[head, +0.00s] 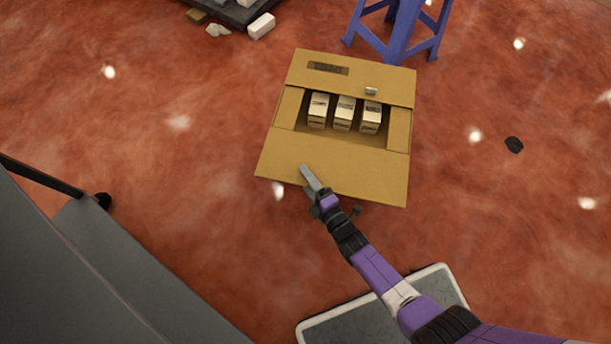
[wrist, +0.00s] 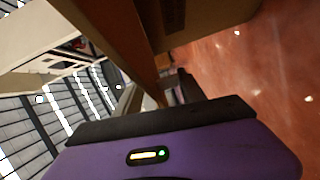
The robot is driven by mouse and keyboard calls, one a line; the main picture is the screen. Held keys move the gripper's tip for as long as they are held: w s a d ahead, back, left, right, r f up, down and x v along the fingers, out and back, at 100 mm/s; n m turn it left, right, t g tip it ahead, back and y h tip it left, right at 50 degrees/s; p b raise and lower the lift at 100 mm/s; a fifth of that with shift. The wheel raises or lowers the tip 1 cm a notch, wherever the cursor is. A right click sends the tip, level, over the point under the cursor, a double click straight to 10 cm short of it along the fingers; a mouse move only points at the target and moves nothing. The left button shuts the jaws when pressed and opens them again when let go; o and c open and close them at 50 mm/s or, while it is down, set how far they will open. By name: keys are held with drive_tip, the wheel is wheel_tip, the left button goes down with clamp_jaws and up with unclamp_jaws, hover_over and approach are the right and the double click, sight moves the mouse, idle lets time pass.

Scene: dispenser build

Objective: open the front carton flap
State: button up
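The brown cardboard carton (head: 399,131) stands on the floor with its top partly open. Three small white boxes (head: 344,113) stand in a row inside it. The front flap (head: 365,174) is the wide panel on the near side, spread outward and roughly flat toward me. My gripper (head: 306,172) is at that flap's near edge, left of its middle, with the grey fingers overlapping the flap in the head view. In the wrist view brown cardboard (wrist: 140,40) runs close to the fingers. I cannot tell whether they touch or grip it. The far flap (head: 330,82) is also visible.
A dark pallet (head: 238,12) with a white block (head: 261,26) lies at the back left. A grey cabinet (head: 80,270) fills the lower left.

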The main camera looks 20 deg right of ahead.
drive_tip(key=shift+w+r, duration=0.1)
drive_tip(key=shift+r, duration=0.05)
drive_tip(key=f+p+v, duration=0.1)
drive_tip(key=v, duration=0.6)
drive_tip(key=shift+s+r+p, duration=0.35)
drive_tip(key=shift+s+r, duration=0.1)
drive_tip(key=shift+d, duration=0.1)
